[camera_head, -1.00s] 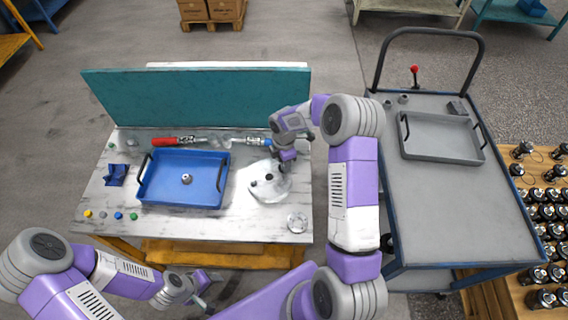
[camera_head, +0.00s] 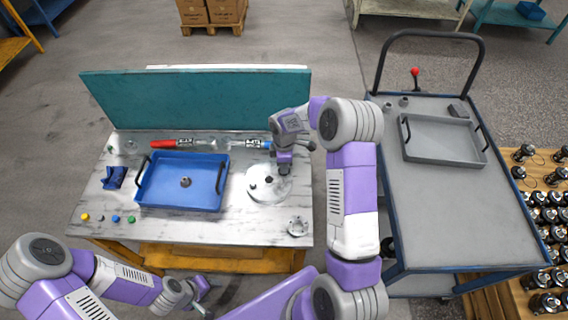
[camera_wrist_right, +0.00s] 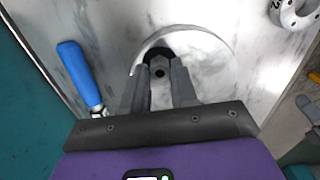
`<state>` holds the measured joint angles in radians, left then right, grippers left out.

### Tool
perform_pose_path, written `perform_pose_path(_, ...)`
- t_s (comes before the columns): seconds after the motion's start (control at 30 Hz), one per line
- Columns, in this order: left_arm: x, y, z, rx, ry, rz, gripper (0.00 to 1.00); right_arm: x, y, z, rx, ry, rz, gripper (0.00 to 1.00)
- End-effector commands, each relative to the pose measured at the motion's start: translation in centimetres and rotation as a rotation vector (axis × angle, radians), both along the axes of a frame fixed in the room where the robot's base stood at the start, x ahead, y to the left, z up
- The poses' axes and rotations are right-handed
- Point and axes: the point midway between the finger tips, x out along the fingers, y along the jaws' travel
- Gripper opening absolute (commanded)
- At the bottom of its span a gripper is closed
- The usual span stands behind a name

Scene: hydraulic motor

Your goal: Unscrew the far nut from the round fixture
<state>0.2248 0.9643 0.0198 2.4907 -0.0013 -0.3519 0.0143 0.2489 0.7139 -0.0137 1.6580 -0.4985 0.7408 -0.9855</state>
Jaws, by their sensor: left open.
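The round fixture (camera_head: 262,194) is a pale disc on the right part of the workbench, with small dark nuts (camera_head: 254,187) on it. My right gripper (camera_head: 284,170) points down over its far right side and covers part of it. In the right wrist view the fingers of my right gripper (camera_wrist_right: 161,78) straddle a grey nut (camera_wrist_right: 160,72), with a dark part just beyond it on the disc. I cannot tell whether the fingers press on the nut. My left gripper (camera_head: 203,296) is open and empty, low in front of the bench.
A blue tray (camera_head: 152,199) holding a small round part stands left of the fixture. A red-handled tool (camera_head: 163,144) and a blue-handled tool lie behind. A metal ring part (camera_head: 298,226) lies at the front right. A teal panel (camera_head: 190,100) closes the back.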

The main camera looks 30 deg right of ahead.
Motion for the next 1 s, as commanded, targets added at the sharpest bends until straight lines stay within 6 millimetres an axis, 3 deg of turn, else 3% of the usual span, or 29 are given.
perform_pose_path(0.03, 0.0, 0.0, 0.0, 0.0, 0.0, 0.0, 0.51, 0.0, 0.0, 0.0, 0.0, 0.0, 0.0, 0.19)
perform_pose_path(0.17, 0.0, 0.0, 0.0, 0.0, 0.0, 0.0, 0.51, 0.0, 0.0, 0.0, 0.0, 0.0, 0.0, 0.0)
perform_pose_path(0.33, 0.0, 0.0, 0.3, 0.0, 0.0, 0.0, 0.51, 0.0, 0.0, 0.1, 0.001, 0.002, 0.065, 0.0)
perform_pose_path(0.63, 0.0, 0.0, 1.8, 0.0, 0.0, 0.0, 0.51, -0.1, 0.0, 0.2, 0.001, 0.002, 0.462, 0.0)
perform_pose_path(1.0, 0.0, 0.0, 1.8, 0.0, 0.0, 0.0, 0.51, 0.0, 0.0, 0.1, 0.0, 0.001, 0.512, 0.0)
